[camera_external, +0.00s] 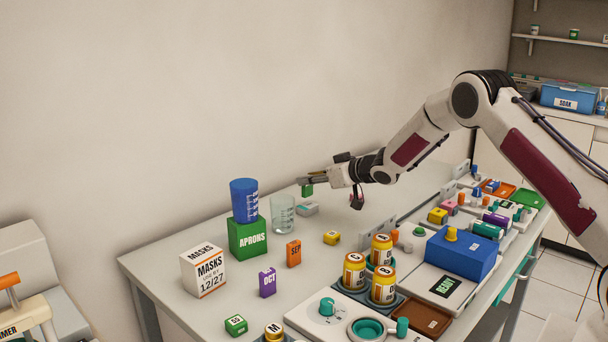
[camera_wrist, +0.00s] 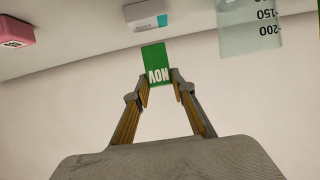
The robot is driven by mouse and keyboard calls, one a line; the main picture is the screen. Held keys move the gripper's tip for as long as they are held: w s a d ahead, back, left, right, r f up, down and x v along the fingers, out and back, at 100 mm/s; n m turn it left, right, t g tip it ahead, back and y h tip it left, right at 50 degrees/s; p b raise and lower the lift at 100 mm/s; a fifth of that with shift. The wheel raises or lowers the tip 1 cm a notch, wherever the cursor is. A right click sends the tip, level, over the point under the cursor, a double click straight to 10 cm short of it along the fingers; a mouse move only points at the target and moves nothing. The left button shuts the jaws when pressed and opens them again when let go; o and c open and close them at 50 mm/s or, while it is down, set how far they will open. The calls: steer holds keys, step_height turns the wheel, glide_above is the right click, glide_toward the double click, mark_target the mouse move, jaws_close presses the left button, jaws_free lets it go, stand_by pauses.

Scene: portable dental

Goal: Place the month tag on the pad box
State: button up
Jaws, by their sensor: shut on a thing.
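My gripper (camera_external: 310,182) is shut on a green month tag (camera_external: 307,191) and holds it above the far part of the table. In the wrist view the tag (camera_wrist: 155,62) reads NOV upside down between the fingertips (camera_wrist: 160,85). An orange SEP tag (camera_external: 294,254) and a purple OCT tag (camera_external: 267,282) stand on the table. No box is legibly marked as pads. A small white box with a teal end (camera_external: 307,209) lies just below the held tag, apart from it; the wrist view shows it (camera_wrist: 146,15) beyond the tag.
A clear beaker (camera_external: 282,214) stands left of the white box. A blue cup (camera_external: 244,202) sits on the green APRONS box (camera_external: 248,238), beside the white MASKS box (camera_external: 203,270). Yellow canisters (camera_external: 354,272) stand in front. A small yellow block (camera_external: 332,238) lies in fairly open table space.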

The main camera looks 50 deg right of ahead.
steer(key=shift+f, duration=1.3)
steer(key=shift+f, duration=0.1)
steer(key=o, duration=0.9)
steer(key=shift+o, duration=0.2)
steer(key=v, duration=1.2)
